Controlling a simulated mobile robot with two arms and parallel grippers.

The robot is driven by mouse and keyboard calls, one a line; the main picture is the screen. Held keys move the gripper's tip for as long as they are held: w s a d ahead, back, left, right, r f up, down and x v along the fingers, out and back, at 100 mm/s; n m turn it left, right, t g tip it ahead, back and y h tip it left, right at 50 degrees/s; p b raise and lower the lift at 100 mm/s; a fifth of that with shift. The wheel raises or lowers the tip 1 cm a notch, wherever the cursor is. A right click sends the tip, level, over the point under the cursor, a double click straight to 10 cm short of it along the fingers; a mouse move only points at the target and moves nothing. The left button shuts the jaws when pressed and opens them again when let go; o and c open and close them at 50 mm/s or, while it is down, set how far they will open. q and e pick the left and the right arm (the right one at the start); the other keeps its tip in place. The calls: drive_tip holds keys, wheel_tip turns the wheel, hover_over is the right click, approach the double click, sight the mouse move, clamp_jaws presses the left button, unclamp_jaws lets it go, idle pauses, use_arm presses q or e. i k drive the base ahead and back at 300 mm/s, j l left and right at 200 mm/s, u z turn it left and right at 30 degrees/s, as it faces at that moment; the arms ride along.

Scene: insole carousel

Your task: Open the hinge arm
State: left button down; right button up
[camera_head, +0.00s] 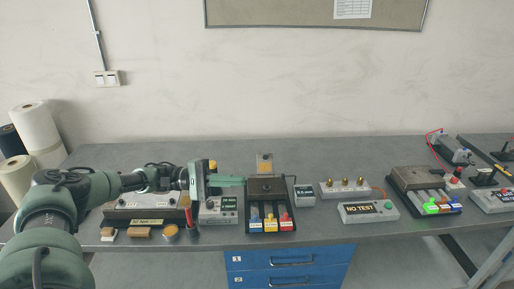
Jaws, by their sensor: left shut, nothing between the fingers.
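My left arm reaches in from the left, and its gripper (238,181) points right with its green fingers shut and empty. The fingertips are at the left edge of a dark device (266,187) with a brown top; I cannot tell whether they touch it. A tan upright piece (265,163) stands at the back of this device and may be the hinge arm, but I cannot tell for sure. Blue, yellow and red labelled tabs (270,223) sit at its front. My right gripper is not in view.
A grey box with a small display (219,211) stands left of the device. A small meter (304,195), a NO TEST box (368,211) and a similar brown-topped device (418,179) stand to the right. Blue drawers (290,260) are below the grey bench.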

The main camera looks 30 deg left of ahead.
sight(264, 162)
drive_tip(key=i+j, duration=1.25)
drive_tip(key=j, duration=0.15)
